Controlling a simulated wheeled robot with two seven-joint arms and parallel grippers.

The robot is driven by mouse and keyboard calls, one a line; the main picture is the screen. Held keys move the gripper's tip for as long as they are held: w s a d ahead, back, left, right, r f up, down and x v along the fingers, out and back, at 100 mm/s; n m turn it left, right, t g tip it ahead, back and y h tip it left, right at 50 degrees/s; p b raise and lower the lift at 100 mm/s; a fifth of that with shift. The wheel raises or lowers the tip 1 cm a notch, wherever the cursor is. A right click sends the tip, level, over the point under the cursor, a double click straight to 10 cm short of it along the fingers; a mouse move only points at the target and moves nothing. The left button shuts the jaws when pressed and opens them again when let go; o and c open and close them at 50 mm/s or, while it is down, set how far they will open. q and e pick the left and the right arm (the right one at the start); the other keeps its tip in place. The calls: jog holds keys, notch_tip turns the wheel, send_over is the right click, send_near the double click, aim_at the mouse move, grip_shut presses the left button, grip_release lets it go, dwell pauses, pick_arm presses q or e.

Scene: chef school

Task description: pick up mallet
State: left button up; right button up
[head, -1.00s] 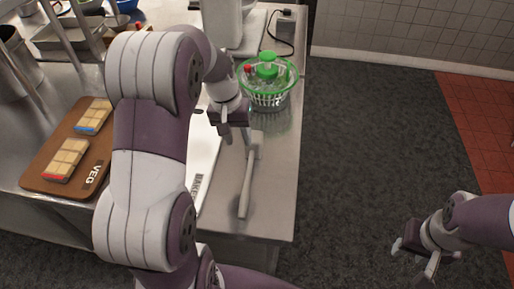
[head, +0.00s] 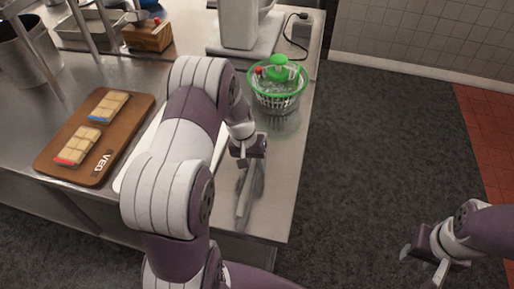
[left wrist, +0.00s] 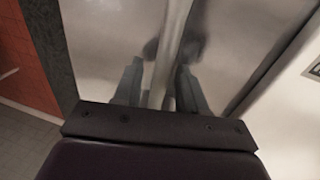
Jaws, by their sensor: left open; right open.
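The grey mallet (head: 246,194) lies on the steel counter near its right edge, partly hidden by my left gripper. My left gripper (head: 246,164) is right over the mallet with its fingers pointing down. In the left wrist view the mallet's handle (left wrist: 172,40) runs between the two open fingers (left wrist: 158,88), one on each side. I cannot tell whether the fingers touch it. My right gripper (head: 424,268) is open and empty, over the dark floor at the lower right, well away from the counter.
A brown VEG board (head: 98,170) with food blocks lies at the left. A white board (head: 133,172) lies partly behind my left arm. A white appliance (head: 240,28) stands at the back.

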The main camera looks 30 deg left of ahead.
pick_arm(q)
grip_shut()
jog(key=shift+r, duration=0.1)
